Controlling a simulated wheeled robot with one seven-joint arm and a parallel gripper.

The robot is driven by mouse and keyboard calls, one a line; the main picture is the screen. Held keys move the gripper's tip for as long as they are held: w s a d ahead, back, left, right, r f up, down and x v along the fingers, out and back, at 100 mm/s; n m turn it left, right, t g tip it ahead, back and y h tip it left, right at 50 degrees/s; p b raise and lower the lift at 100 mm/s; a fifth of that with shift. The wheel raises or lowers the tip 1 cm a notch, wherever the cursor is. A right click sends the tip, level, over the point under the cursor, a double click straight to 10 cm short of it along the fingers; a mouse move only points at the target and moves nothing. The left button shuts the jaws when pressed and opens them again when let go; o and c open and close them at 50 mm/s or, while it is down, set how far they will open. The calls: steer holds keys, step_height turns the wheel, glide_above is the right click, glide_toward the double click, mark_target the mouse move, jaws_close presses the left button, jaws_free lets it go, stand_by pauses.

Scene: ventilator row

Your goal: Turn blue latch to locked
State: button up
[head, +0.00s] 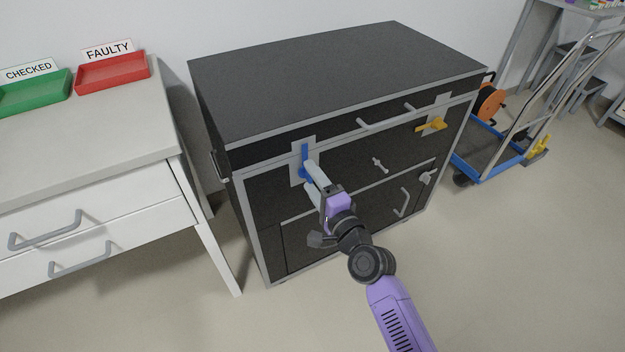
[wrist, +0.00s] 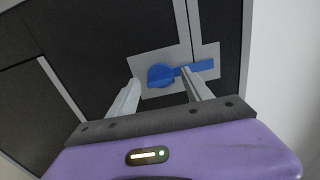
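The blue latch (head: 304,156) sits on a light grey plate at the upper left of the dark cabinet's front. In the head view its handle points up, across the seam below the drawer. In the wrist view the latch (wrist: 162,75) shows a round hub with its handle pointing right, over the split in the plate. My gripper (head: 309,179) is open in front of the latch. In the wrist view my gripper's fingers (wrist: 160,78) stand apart on either side of the hub, the right one overlapping the handle. Whether they touch the latch I cannot tell.
The dark cabinet (head: 330,80) also carries a yellow latch (head: 432,125), a small grey handle (head: 380,165) and a drawer bar. A white table (head: 90,140) with green and red trays stands left. A blue trolley (head: 490,150) stands right. The floor in front is clear.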

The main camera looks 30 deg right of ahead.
steer(key=s, duration=0.7)
steer(key=shift+s, duration=0.4)
stand_by(0.4)
